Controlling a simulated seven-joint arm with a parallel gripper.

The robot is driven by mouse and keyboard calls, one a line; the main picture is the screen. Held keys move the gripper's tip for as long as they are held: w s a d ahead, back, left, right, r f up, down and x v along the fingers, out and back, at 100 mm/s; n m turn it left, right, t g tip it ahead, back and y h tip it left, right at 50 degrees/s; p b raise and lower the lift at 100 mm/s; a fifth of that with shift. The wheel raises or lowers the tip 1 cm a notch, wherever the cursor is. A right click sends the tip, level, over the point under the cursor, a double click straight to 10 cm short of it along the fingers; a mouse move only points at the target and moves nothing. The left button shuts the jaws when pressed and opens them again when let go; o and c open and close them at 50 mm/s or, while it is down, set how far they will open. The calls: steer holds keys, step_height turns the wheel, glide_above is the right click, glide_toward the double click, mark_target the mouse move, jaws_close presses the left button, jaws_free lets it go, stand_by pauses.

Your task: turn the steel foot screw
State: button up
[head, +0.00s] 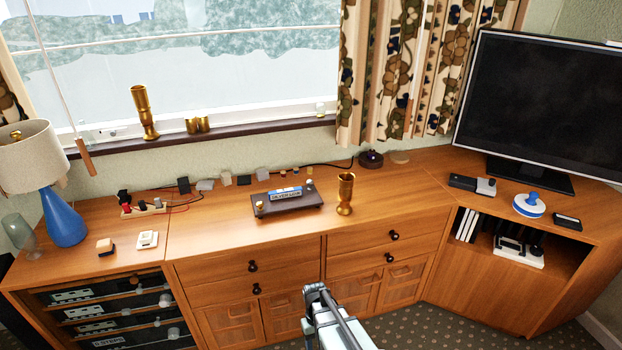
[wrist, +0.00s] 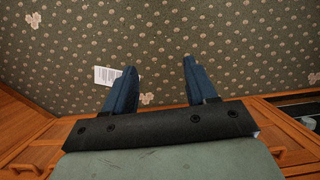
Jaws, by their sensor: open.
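A dark levelling plate (head: 268,212) with a blue and silver block (head: 286,193) on it lies on the wooden sideboard, left of a brass goblet. Small brass-coloured knobs (head: 260,206) show at its corners. The steel foot screw is too small to pick out for certain. My gripper (wrist: 158,82) is open and empty in the wrist view, its two blue fingers apart over the patterned carpet. In the head view my arm rises from the bottom edge in front of the drawers, well short of the plate.
The brass goblet (head: 345,194) stands close to the plate's right. Small blocks and cables line the wall behind it. A blue lamp (head: 63,217) is at far left and a monitor (head: 545,105) at right.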

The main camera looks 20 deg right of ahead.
steer(key=w+d+r+t, duration=0.1)
steer(key=w+r, duration=0.7)
steer(key=w+d+r+t, duration=0.1)
steer(key=w+r, duration=0.7)
steer(key=r, duration=0.1)
steer(key=w+d+r+t, duration=0.1)
steer(key=w+r, duration=0.7)
steer(key=shift+d+r+n+t, duration=0.2)
steer(key=shift+d+n+t, duration=0.05)
steer(key=shift+n+t, duration=0.15)
steer(key=n+t+y, duration=0.1)
steer(key=n+t, duration=0.2)
steer(key=t, duration=0.1)
glide_toward(310, 180)
steer(key=x, duration=0.8)
steer(key=shift+m, duration=0.3)
steer(key=c, duration=1.1)
